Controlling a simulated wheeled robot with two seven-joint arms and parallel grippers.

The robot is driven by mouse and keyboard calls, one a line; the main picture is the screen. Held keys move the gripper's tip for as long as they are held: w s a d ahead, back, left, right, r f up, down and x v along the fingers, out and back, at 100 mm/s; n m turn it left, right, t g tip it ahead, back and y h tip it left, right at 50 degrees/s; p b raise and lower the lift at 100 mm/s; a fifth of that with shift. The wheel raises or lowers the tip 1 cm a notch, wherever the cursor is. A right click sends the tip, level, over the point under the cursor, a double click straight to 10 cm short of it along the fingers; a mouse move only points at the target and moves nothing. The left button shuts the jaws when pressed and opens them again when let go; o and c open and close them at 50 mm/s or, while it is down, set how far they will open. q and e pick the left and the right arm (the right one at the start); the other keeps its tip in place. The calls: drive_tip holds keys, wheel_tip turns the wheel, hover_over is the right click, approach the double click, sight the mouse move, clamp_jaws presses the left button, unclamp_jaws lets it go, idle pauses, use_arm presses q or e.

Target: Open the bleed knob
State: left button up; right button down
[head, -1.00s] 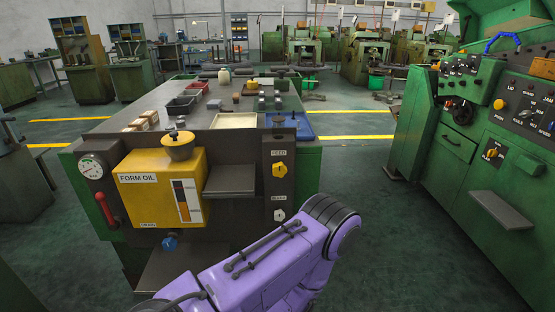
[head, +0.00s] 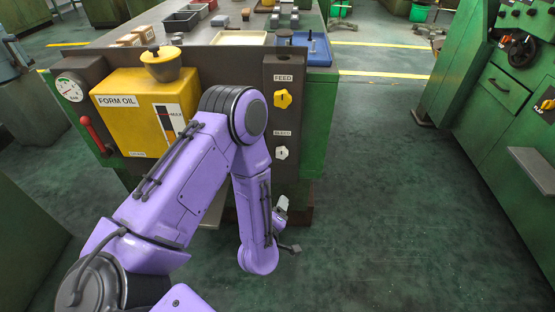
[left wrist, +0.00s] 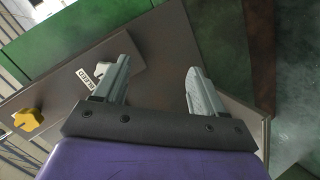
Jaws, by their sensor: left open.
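The bleed knob (head: 281,153) is a small white knob below the BLEED label on the dark panel at the machine's right corner. In the left wrist view the white knob (left wrist: 101,70) shows beside its label, partly hidden behind one finger. My left gripper (left wrist: 152,82) is open, its two grey fingers apart with nothing between them. In the head view the left gripper (head: 287,222) is small, below the knob and apart from it. My right gripper is not in view.
The yellow feed knob (head: 283,99) sits above the bleed knob. The yellow FORM OIL tank (head: 130,100) is to the left, partly behind my purple arm. A green control cabinet (head: 480,120) stands at right. The floor between is clear.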

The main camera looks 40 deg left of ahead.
sight(283, 155)
use_arm(q)
drive_tip(key=w+a+r+n+t+y, duration=0.1)
drive_tip(key=w+a+r+n, duration=0.1)
drive_tip(key=w, duration=0.3)
drive_tip(key=w+a+r+n+t+y, duration=0.1)
drive_tip(key=w+a+r+n+y, duration=0.1)
drive_tip(key=w, duration=0.3)
drive_tip(key=w+a+r+n+y+b, duration=0.1)
drive_tip(key=w+a+r+n, duration=0.2)
drive_tip(key=w+a, duration=0.1)
drive_tip(key=shift+w+r+n+t, duration=0.15)
drive_tip(key=shift+w+n+t, duration=0.25)
drive_tip(key=shift+w, duration=0.35)
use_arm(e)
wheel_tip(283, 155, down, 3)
use_arm(q)
drive_tip(key=shift+d, duration=0.1)
drive_tip(key=c, duration=1.1)
